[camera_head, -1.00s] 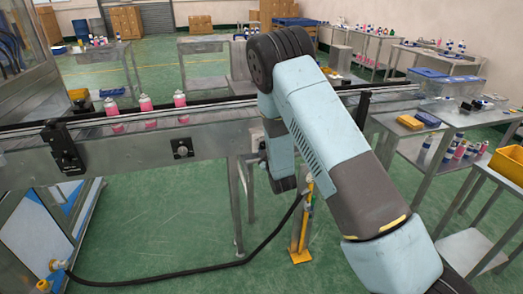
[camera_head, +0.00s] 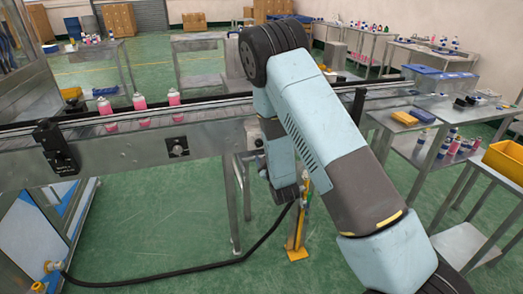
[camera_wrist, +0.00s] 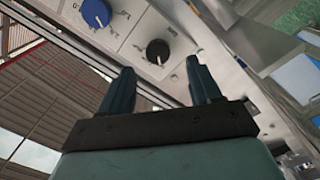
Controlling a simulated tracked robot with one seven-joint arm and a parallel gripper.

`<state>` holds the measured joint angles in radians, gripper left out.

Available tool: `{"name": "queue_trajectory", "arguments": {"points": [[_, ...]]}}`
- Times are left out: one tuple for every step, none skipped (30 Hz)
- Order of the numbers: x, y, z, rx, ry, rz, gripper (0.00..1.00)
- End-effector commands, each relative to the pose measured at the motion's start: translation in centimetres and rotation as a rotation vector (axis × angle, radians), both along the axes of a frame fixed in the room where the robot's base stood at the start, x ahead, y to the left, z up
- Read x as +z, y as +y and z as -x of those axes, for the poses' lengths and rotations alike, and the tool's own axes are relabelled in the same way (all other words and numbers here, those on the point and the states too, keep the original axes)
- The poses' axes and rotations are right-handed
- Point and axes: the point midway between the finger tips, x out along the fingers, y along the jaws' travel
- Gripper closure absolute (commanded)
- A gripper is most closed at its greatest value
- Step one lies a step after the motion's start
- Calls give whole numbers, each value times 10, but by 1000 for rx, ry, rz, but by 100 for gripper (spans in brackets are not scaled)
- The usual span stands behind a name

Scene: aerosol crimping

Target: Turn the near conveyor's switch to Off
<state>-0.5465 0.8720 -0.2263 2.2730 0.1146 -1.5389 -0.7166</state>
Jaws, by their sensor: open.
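The near conveyor (camera_head: 110,153) runs across the head view, with pink-and-white cans on its belt. In the wrist view a light metal panel (camera_wrist: 128,27) carries a black knob (camera_wrist: 158,52) with a pale pointer mark and a blue knob (camera_wrist: 97,12). The lettering around them is too small to read. My gripper (camera_wrist: 160,66) is open and empty, its two dark fingers pointing at the panel, with the black knob between their tips in the picture. I cannot tell whether they touch it.
A black control box (camera_head: 56,148) and a dark round fitting (camera_head: 178,147) are on the conveyor's side. A yellow post (camera_head: 298,232) stands below my arm, and a black hose (camera_head: 200,268) crosses the green floor. Tables with bottles and a yellow bin (camera_head: 505,160) stand at the right.

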Motion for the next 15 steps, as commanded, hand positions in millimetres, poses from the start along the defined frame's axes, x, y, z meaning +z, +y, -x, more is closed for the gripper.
{"name": "queue_trajectory", "arguments": {"points": [[-1, -3, 10, 0, 3, 1, 37], [-1, -4, 16, 0, 2, 1, 37], [0, -6, 24, 1, 3, 1, 37], [-1, -8, 29, 1, 3, 1, 37], [-1, -9, 35, 1, 3, 1, 37], [-1, -11, 41, 1, 3, 1, 37], [-1, -13, 46, 1, 3, 1, 37], [-1, -14, 51, 1, 3, 1, 37], [-1, -15, 56, 1, 3, 1, 37], [-1, -17, 60, 1, 3, 1, 37], [-1, -17, 63, 0, 2, 1, 37], [-1, -18, 66, 0, 2, 1, 37], [-1, -19, 69, 0, 2, 1, 37], [-1, -20, 71, 0, 2, 1, 37], [-1, -20, 73, 1, 1, 0, 37]]}}
